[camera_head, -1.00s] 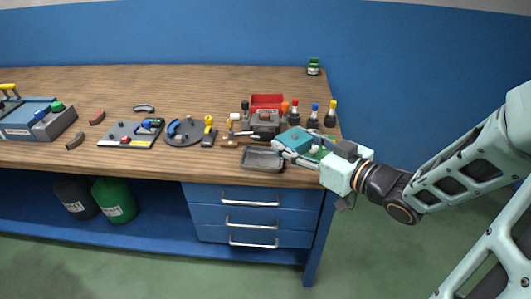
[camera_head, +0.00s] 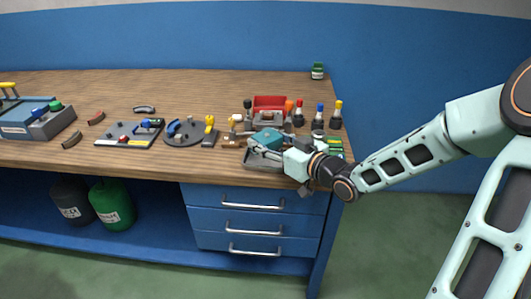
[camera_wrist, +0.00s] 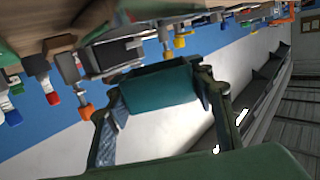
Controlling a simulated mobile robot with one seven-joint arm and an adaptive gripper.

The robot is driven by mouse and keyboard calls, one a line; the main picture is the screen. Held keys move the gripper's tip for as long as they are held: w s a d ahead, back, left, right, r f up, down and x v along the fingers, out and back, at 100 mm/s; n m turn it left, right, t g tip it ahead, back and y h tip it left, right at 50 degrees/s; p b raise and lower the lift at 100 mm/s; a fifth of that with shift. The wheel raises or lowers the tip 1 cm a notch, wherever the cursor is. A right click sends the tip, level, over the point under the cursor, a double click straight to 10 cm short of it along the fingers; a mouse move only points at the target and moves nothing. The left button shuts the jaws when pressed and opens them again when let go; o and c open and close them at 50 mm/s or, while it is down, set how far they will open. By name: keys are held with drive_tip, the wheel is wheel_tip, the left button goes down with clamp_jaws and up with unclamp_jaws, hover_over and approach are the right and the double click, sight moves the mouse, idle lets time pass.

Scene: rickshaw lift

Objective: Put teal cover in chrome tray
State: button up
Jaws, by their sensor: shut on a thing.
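The teal cover (camera_head: 267,138) is held in my gripper (camera_head: 262,146), over the chrome tray (camera_head: 252,161) at the front edge of the workbench. The wrist view shows the teal cover (camera_wrist: 160,90) as a box-like piece between the two fingers of my gripper (camera_wrist: 163,95), which are shut on its sides. The cover appears raised above the tray; the exact gap cannot be told. My gripper and the cover hide part of the tray in the head view. A grey tray-like surface with bright glints (camera_wrist: 240,112) lies beside the right finger in the wrist view.
Green items (camera_head: 333,145) lie to the right. A round dark plate (camera_head: 186,132) and a board with parts (camera_head: 130,134) are to the left. Blue drawers (camera_head: 250,218) are below.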

sight(266, 161)
drive_tip(key=shift+w+a+f, duration=0.2)
drive_tip(key=shift+f, duration=0.2)
drive_tip(key=shift+f+b, duration=0.35)
drive_tip(key=shift+f, duration=1)
drive_tip(key=shift+f, duration=0.1)
drive_tip(key=shift+f, duration=0.15)
drive_tip(key=o, duration=1.3)
drive_tip(key=v, duration=0.3)
drive_tip(key=p+v, duration=0.1)
drive_tip(key=v, duration=0.2)
drive_tip(key=p+v, duration=0.1)
drive_tip(key=v, duration=0.2)
drive_tip(key=shift+w+d+r, duration=0.1)
drive_tip(key=shift+d+r, duration=0.2)
drive_tip(key=shift+s+d, duration=0.4)
drive_tip(key=shift+s, duration=0.15)
